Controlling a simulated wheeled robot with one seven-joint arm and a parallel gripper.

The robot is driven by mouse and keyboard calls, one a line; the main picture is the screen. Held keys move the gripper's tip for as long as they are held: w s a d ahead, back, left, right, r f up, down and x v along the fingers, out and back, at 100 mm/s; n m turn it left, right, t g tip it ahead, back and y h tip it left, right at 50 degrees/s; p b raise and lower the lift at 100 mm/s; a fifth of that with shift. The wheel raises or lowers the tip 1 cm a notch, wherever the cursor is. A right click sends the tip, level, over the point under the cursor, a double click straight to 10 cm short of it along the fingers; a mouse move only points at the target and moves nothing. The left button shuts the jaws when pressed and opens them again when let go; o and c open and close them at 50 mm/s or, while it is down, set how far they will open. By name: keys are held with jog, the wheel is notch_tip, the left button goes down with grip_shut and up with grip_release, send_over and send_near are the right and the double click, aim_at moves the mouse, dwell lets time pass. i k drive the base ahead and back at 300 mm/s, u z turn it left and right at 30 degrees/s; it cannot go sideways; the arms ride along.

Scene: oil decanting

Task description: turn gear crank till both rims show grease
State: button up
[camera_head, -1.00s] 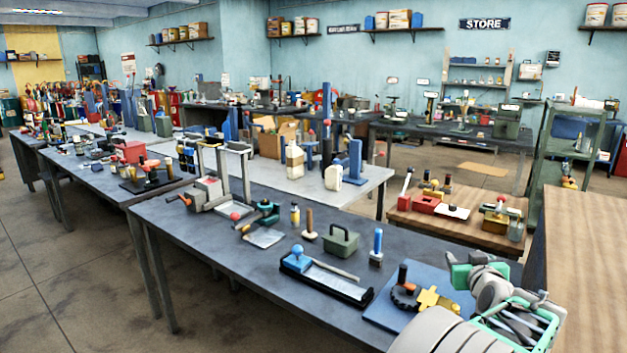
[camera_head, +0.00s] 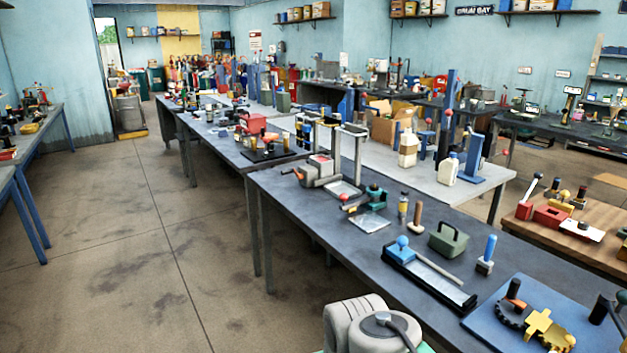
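The gear crank stands on a blue base plate (camera_head: 487,320) at the lower right, on the near end of the dark workbench. Grease on the rims is too small to tell. My gripper is not in view; only grey parts of my own body show at the bottom.
A low wooden table (camera_head: 590,245) stands at right. The floor (camera_head: 150,255) at left is clear.

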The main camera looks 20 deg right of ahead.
aim_at(512, 311)
jog(key=z, duration=2.35)
